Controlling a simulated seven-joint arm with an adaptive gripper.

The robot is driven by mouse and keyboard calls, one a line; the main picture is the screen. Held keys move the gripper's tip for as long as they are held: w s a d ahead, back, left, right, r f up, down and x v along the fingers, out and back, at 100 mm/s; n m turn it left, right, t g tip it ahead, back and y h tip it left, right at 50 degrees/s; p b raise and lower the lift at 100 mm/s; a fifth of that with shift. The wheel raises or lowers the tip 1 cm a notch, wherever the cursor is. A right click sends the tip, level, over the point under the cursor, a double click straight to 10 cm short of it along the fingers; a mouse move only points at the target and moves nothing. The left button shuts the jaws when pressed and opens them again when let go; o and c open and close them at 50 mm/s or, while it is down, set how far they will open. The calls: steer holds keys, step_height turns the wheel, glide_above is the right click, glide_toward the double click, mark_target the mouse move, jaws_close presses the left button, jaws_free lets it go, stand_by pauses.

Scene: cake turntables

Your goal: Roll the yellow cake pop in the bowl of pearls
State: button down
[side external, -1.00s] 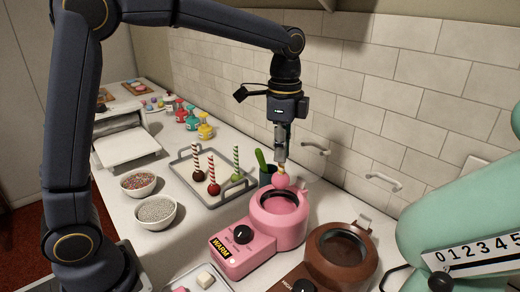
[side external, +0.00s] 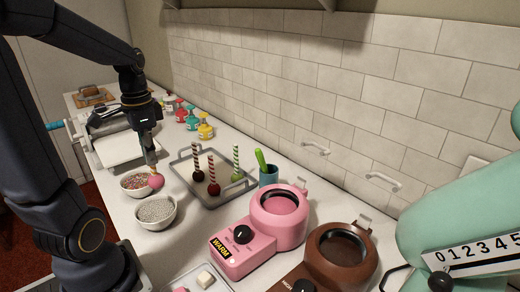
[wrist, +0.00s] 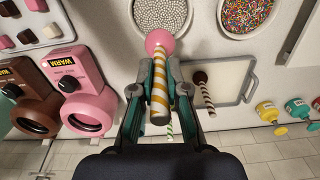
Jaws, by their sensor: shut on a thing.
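My gripper (side external: 150,158) is shut on the yellow-and-white striped stick of a cake pop (side external: 156,182). The ball is pink, not yellow, and hangs below the fingers. In the wrist view the ball (wrist: 160,41) lies just past the fingertips (wrist: 157,72), overlapping the near rim of the bowl of pearls (wrist: 162,24). In the side view the white bowl of pearls (side external: 155,213) sits in front of and below the ball. The ball appears above the bowl and clear of the pearls; its exact height is hard to tell.
A bowl of coloured sprinkles (side external: 136,186) stands beside the pearls, close behind the ball. A grey tray (side external: 216,203) with several striped cake pops is to the right. Pink (side external: 275,228) and brown (side external: 340,262) melting pots stand further right. Dispenser bottles (side external: 205,130) line the back.

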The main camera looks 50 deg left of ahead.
step_height(320, 180, down, 8)
steer(key=s, duration=0.2)
steer(key=shift+a+n, duration=0.2)
steer(key=shift+n, duration=0.2)
steer(key=shift+f, duration=0.1)
stand_by(0.7)
steer(key=shift+f, duration=0.45)
steer(key=shift+r, duration=0.1)
stand_by(0.3)
steer(key=shift+r, duration=2.95)
